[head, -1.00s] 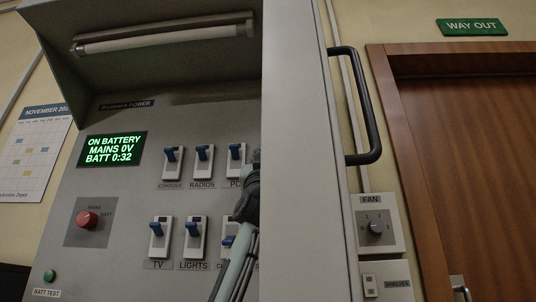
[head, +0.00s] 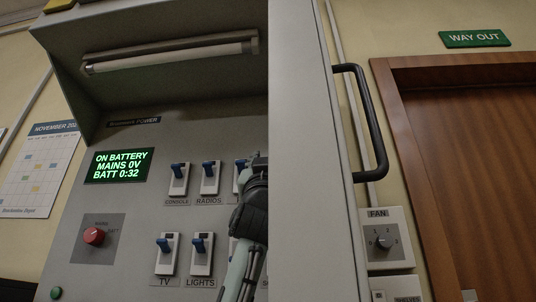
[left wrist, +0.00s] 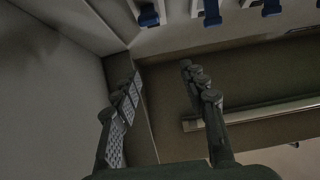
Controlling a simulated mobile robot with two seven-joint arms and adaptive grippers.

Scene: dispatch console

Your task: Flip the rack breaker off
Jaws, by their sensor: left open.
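No breaker labelled RACK can be read in the head view. Blue-levered breakers show on the grey power panel (head: 135,215): console (head: 178,180), radios (head: 209,178), TV (head: 166,255) and lights (head: 202,255). Another breaker (head: 240,178) is partly covered by my arm, and others at the right are hidden by my arm and the cabinet side. My left gripper (head: 258,165) is in front of the panel's right part, at the cabinet side's edge. In the left wrist view it (left wrist: 160,78) is open and empty, apart from the blue levers (left wrist: 211,12) at the top. My right gripper is out of view.
The tall cabinet side (head: 305,150) stands close to the right of my left gripper. A tube lamp (head: 170,57) hangs under the hood above the breakers. A red knob (head: 95,236) and a lit display (head: 119,165) are at the left. A black handle (head: 365,120) juts out at the right.

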